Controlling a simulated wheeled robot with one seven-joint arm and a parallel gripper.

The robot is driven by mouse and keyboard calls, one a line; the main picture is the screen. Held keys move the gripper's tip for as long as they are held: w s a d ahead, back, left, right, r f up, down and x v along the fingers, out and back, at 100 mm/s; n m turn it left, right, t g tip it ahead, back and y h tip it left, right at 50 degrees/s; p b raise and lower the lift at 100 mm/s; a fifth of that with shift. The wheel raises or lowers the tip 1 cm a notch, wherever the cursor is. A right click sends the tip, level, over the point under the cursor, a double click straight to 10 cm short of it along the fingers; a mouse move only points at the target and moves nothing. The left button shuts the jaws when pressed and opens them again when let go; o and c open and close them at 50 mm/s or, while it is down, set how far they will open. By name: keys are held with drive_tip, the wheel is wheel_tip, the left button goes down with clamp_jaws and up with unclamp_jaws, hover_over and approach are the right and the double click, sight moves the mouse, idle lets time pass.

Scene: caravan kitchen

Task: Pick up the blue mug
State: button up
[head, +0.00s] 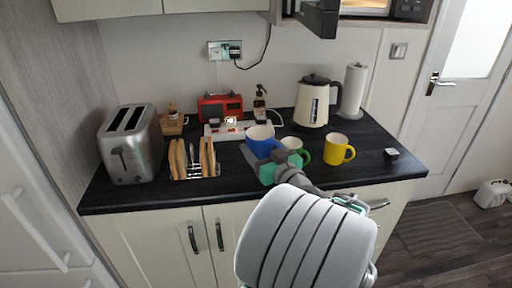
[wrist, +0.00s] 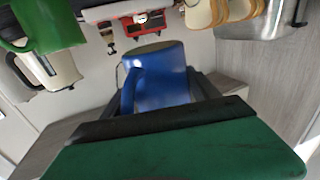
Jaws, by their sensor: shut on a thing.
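The blue mug (head: 262,142) is upright with a pale inside, over the middle of the dark worktop in the head view. My gripper (head: 277,157) reaches it from the front and is shut on it. In the wrist view, which is turned over, the blue mug (wrist: 165,82) and its handle show between the dark fingers of my gripper (wrist: 168,98). A green part of my gripper fills the bottom of that view. I cannot tell whether the mug's base touches the worktop.
A green mug (head: 298,149) stands close on the right, partly hidden by my gripper. A yellow mug (head: 337,150) is further right. A toast rack (head: 194,160) and toaster (head: 130,146) stand left. Behind are a kettle (head: 314,103), bottle (head: 259,104) and red radio (head: 220,107).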

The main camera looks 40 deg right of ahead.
sight(265, 149)
drive_tip(key=shift+s+a+r, duration=0.25)
drive_tip(key=shift+s+r, duration=0.1)
drive_tip(key=shift+s, duration=0.25)
drive_tip(key=shift+s+a+r, duration=0.25)
drive_tip(key=shift+s+r, duration=0.05)
drive_tip(key=shift+s, duration=0.3)
